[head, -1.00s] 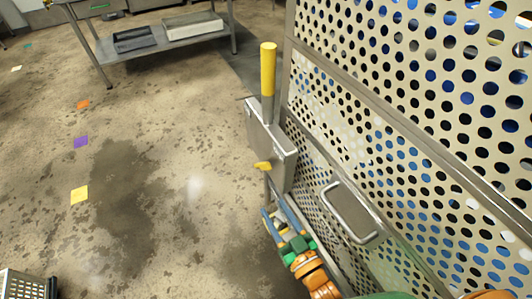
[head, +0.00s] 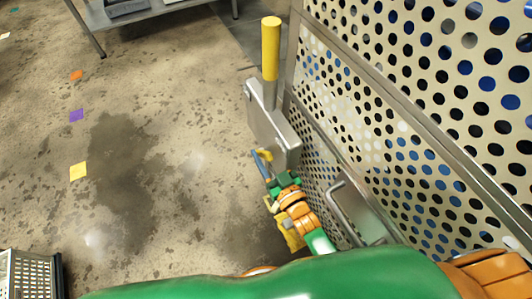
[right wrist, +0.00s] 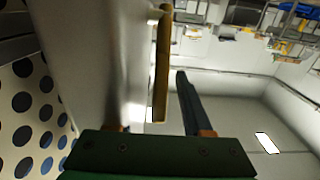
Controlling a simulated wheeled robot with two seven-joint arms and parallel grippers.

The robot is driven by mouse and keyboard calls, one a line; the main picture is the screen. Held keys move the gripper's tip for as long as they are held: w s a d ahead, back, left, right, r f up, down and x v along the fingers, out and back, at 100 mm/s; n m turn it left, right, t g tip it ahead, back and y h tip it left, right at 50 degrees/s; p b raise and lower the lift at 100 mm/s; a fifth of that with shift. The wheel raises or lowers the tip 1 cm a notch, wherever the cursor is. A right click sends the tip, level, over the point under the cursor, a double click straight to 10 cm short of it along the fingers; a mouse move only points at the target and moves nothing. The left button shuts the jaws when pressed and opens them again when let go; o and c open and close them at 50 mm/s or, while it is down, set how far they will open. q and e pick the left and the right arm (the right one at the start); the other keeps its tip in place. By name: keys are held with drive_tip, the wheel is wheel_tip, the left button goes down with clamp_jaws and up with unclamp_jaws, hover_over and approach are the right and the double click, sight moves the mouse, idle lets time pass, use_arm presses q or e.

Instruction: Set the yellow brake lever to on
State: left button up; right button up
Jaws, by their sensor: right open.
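A tall yellow grip (head: 270,48) on a grey shaft stands upright above a grey metal box (head: 272,125) on the side of the perforated cage. A smaller yellow lever end (head: 265,154) shows at the lower edge of the box. My right gripper (head: 264,166) is open right at this small end, and one blue finger shows on its left. The other finger is hard to see. In the right wrist view a yellow bar (right wrist: 161,65) lies ahead, left of the dark finger; I cannot tell whether they touch. My left gripper is out of view.
The perforated cage wall (head: 400,110) fills the right side, with a metal loop handle (head: 352,212) close to my right arm. A steel table (head: 150,14) stands at the back. A grey crate (head: 30,275) sits at lower left. The floor between is open.

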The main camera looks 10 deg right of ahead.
drive_tip(key=shift+s, duration=0.1)
clamp_jaws()
idle(1.2)
